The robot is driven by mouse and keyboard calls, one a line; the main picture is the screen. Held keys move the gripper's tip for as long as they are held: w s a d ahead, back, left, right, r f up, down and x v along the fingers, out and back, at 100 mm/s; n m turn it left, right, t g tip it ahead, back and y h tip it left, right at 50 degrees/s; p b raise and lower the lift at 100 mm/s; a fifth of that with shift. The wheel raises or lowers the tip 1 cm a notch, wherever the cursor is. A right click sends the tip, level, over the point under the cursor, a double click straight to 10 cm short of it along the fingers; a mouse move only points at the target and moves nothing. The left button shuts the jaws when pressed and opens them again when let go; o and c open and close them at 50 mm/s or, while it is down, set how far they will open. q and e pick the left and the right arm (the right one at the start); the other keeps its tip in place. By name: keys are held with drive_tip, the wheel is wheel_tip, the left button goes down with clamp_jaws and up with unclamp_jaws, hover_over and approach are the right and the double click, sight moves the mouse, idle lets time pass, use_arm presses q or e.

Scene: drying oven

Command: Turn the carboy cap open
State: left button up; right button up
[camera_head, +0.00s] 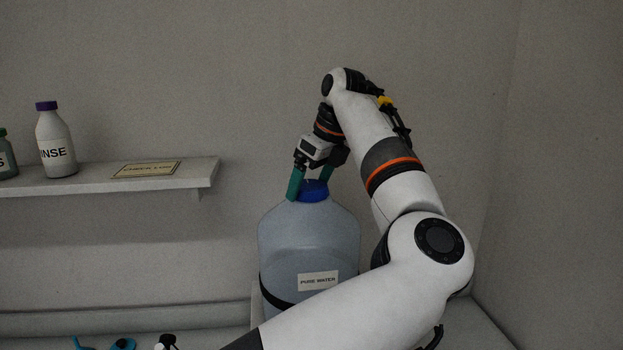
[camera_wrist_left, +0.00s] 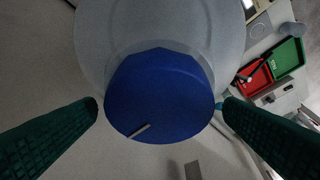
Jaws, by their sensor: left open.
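The carboy (camera_head: 310,243) is a large translucent bluish jug labelled "PURE WATER", standing upright with a dark strap around its lower part. Its blue cap (camera_head: 314,190) sits on top. In the left wrist view the cap (camera_wrist_left: 160,95) fills the middle, with a short pale mark on its face near the lower edge. My left gripper (camera_head: 311,184) is over the cap from above, its green fingers on either side. In the left wrist view the left gripper (camera_wrist_left: 160,108) is open, with small gaps between fingertips and cap. My right gripper is not in view.
A white shelf (camera_head: 200,176) at the left holds a white bottle with a purple cap (camera_head: 55,142), a green-capped bottle (camera_head: 5,158) and a flat label plate (camera_head: 146,170). Small blue and black items (camera_head: 122,344) lie at the bottom left. Red and green bins (camera_wrist_left: 285,62) show in the wrist view.

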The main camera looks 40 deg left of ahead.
use_arm(q)
drive_tip(key=shift+c, duration=0.2)
drive_tip(key=c, duration=0.9)
